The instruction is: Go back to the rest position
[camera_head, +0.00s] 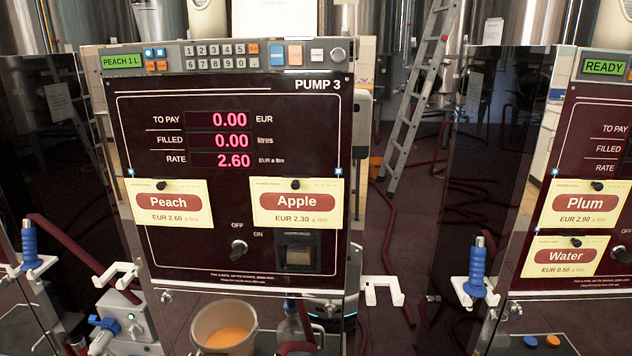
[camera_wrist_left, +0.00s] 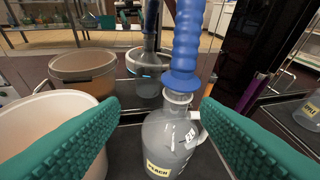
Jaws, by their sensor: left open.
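My left gripper (camera_wrist_left: 158,108) shows only in the wrist view, its two green ribbed fingers spread wide with nothing gripped. Ahead between them stands a clear bottle (camera_wrist_left: 163,135) labelled PEACH, upright and apart from the fingers. A blue ribbed nozzle (camera_wrist_left: 187,40) stands at its neck; I cannot tell how deep it sits. In the head view, Pump 3 (camera_head: 220,235) shows PEACH 1 L on its small screen, 0.00 to pay, 0.00 filled and rate 2.60. Peach (camera_head: 168,203) and Apple (camera_head: 297,203) cards hang on it. My right gripper is in neither view.
A pale bucket (camera_head: 224,349) with orange liquid stands below Pump 3. Blue nozzles hang in holders at left (camera_head: 29,243) and right (camera_head: 476,265). A white bracket (camera_head: 383,291) is empty. Behind the bottle are another clear jug (camera_wrist_left: 147,85) and a brown bucket (camera_wrist_left: 84,67).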

